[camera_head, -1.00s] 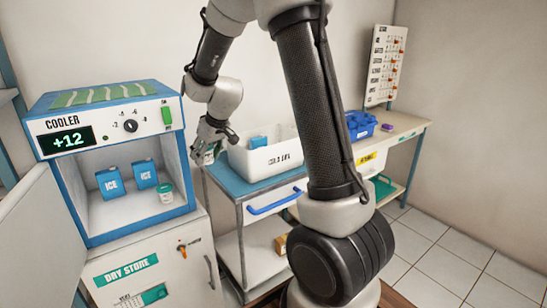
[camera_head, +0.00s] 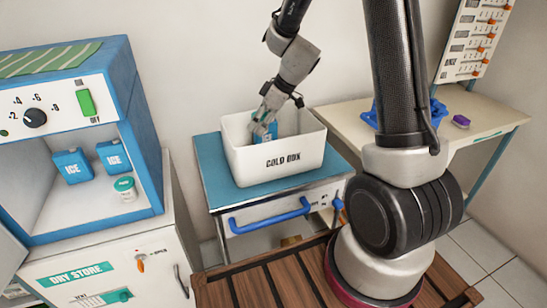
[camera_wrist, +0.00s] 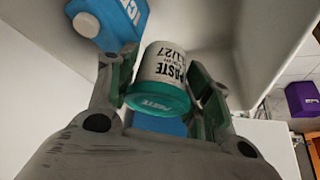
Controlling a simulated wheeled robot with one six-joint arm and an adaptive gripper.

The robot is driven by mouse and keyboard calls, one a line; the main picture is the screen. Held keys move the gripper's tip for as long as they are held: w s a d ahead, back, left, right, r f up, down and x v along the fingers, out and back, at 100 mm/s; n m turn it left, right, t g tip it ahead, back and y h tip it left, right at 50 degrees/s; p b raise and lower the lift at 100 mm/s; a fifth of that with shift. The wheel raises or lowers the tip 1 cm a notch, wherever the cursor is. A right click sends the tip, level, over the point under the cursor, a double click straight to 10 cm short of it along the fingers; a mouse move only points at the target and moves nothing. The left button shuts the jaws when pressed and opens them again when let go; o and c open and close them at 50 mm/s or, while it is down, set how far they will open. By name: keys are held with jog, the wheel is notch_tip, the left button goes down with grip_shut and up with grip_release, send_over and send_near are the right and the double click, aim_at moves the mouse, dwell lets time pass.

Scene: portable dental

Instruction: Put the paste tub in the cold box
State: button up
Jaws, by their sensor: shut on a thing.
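The paste tub (camera_wrist: 166,70) is a white cylinder with a green lid and black "PASTE" lettering. My gripper (camera_wrist: 162,92) is shut on it, one finger on each side, and the lid end is toward the wrist camera. In the head view my gripper (camera_head: 264,127) is at the cold box opening, with its fingers partly below the rim. The tub is hard to make out there. The cold box (camera_head: 300,160) is an open white bin on a blue-topped cart. A blue ice pack (camera_wrist: 112,22) lies inside it, close beside the tub; whether they touch is unclear.
The open cooler (camera_head: 75,110) at left holds two ice packs (camera_head: 73,166) and a similar green-lidded tub (camera_head: 125,188). A blue tray (camera_head: 437,108) and a purple item (camera_head: 461,121) sit on the right table. The cart's blue top (camera_head: 213,165) is bare left of the box.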

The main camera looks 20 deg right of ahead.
aim_at(271, 142)
jog(key=s+a+f+n, duration=0.1)
jog(key=f, duration=0.1)
jog(key=a+f+n+g, duration=0.1)
jog(key=f+n, duration=0.1)
jog(key=s+a+f+n+g, duration=0.1)
jog(key=a+f, duration=0.1)
jog(key=f, duration=0.1)
jog(key=shift+s+y, duration=0.3)
jog(key=shift+y, duration=0.1)
jog(key=shift+f, duration=2.3)
jog(key=shift+f, duration=0.15)
jog(key=o, duration=0.7)
jog(key=shift+o, duration=0.2)
jog(key=v, duration=1.2)
